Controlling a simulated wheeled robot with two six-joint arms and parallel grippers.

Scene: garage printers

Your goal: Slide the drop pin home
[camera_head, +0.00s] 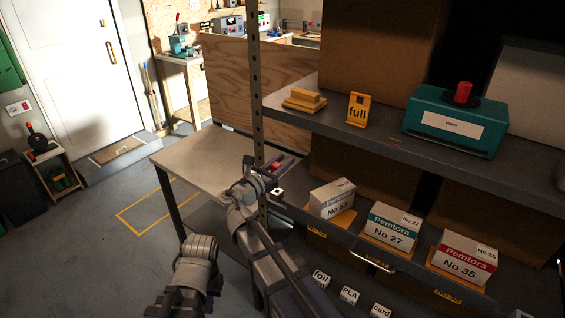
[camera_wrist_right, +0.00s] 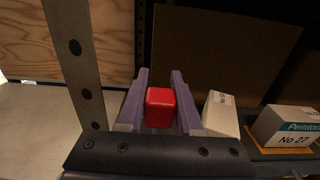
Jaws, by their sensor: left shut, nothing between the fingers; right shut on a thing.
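A red block-like piece (camera_wrist_right: 160,108), seemingly the drop pin's head, sits between the purple fingers of my right gripper (camera_wrist_right: 160,100). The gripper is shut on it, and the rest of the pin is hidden. In the head view my right gripper (camera_head: 277,168) is beside the perforated shelf post (camera_head: 257,100), at the left end of the lower shelf, with the red piece showing between its fingers. Whether the pin is in a hole cannot be seen. My left arm (camera_head: 190,270) is low in the head view, away from the shelf. Its fingers are hard to make out.
Pemtora boxes No 52 (camera_head: 332,198), No 27 (camera_head: 391,228) and No 35 (camera_head: 463,257) stand on the lower shelf, right of my right gripper. A teal box with a red knob (camera_head: 455,123) and a yellow "full" sign (camera_head: 358,108) are above. A pale table (camera_head: 205,160) adjoins the post.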

